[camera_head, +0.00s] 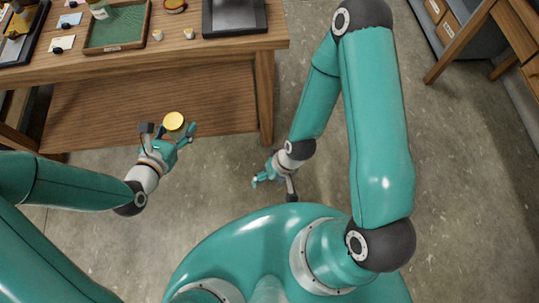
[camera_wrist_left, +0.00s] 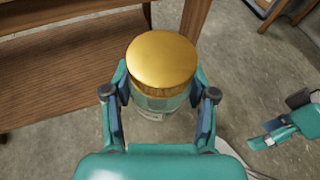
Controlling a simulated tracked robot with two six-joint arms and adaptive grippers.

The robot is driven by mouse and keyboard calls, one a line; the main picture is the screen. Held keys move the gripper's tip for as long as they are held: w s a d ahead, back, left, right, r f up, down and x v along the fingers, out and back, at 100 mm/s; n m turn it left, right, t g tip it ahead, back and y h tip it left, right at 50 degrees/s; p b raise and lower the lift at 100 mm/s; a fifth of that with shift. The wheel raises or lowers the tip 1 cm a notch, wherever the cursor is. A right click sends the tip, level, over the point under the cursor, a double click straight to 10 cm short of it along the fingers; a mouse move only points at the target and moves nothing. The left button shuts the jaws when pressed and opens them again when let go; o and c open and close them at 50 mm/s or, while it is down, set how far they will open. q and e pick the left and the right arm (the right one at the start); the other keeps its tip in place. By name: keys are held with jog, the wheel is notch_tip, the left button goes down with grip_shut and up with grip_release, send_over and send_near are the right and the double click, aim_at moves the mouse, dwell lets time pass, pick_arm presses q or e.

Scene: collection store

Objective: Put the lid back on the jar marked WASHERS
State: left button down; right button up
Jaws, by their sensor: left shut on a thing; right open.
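My left gripper (camera_head: 168,130) is shut on a glass jar (camera_wrist_left: 160,103) with a gold lid (camera_wrist_left: 163,60) on its top. The lid also shows as a yellow disc in the head view (camera_head: 174,121). The jar is held off the table, in front of its front edge and above the floor. A pale label shows low on the jar, but I cannot read it. My right gripper (camera_head: 262,181) is open and empty, low to the right of the left one. Another glass jar (camera_head: 98,9) is at the top edge of the head view, its marking unreadable.
The wooden table (camera_head: 220,50) holds a green-lined tray (camera_head: 120,28), a dark tray (camera_head: 235,18), a round red-and-yellow item (camera_head: 175,5), two small pale pots (camera_head: 158,35) and several cards. A lower wooden shelf (camera_head: 150,115) lies behind my left gripper. The floor between the arms is clear.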

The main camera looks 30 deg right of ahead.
dwell(0.3)
pick_arm(q)
jog(key=w+a+r+n+t+y, duration=0.1)
jog(key=w+a+n+y, duration=0.3)
jog(key=a, duration=0.3)
jog(key=w+a+n+t+y, duration=0.2)
jog(key=w+a+n+y, duration=0.2)
jog(key=a, duration=0.4)
jog(key=shift+w+a+r+y, duration=0.3)
jog(key=shift+w+r, duration=0.1)
jog(key=shift+w, duration=0.15)
